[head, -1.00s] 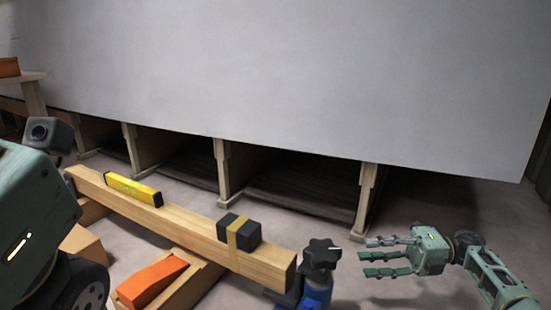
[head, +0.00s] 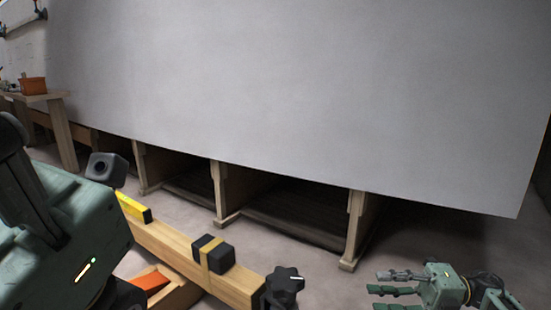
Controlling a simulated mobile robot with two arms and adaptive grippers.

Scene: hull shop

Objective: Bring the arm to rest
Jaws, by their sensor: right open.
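My right gripper (head: 395,290) is at the lower right of the head view, green and grey, with its fingers spread apart and pointing left. It is open and empty, over the floor and to the right of the black knob, apart from it. Part of its lower side is cut off by the picture's bottom edge. My left arm fills the lower left corner, but its gripper does not show.
A wooden beam (head: 178,250) carries a yellow level (head: 133,207) and a black block (head: 213,254). A black star knob (head: 283,288) stands at its near end. An orange wedge (head: 151,281) lies below. A large grey panel (head: 300,100) rises behind, above wooden supports (head: 353,230).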

